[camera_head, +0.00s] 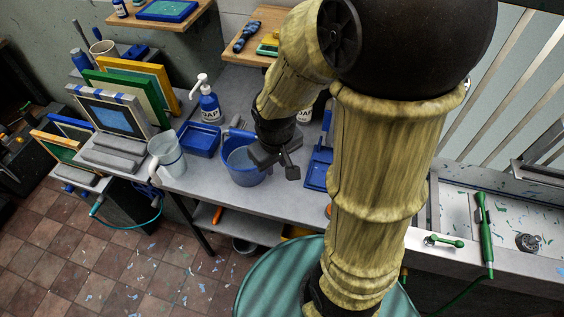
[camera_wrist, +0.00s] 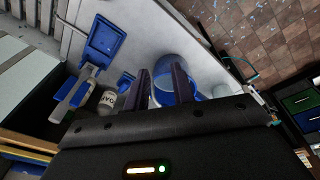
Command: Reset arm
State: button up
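My gripper (camera_head: 278,166) hangs at the end of my arm over the grey bench, just above and beside a blue bucket (camera_head: 242,170). In the wrist view the two dark fingers of my gripper (camera_wrist: 162,72) stand apart with nothing held between them. A hinged screen (camera_head: 112,116) with a dark frame and blue clips stands tilted up at the left end of the bench. My arm hides the middle of the bench.
A white jug (camera_head: 166,153), a blue tray (camera_head: 200,139) and a soap pump bottle (camera_head: 209,102) stand left of the bucket. A blue dustpan-like tool (camera_head: 320,165) lies right of my gripper. A sink area (camera_head: 520,225) with a green hose wand (camera_head: 484,230) is at the right.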

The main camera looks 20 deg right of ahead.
jog(key=s+m, duration=0.1)
jog(key=d+r+m, duration=0.1)
jog(key=m, duration=0.1)
jog(key=shift+s+d+t, duration=0.1)
jog(key=shift+s+t, duration=0.3)
jog(key=shift+b+x, duration=0.8)
jog(key=shift+b, duration=0.05)
jog(key=shift+s, duration=0.2)
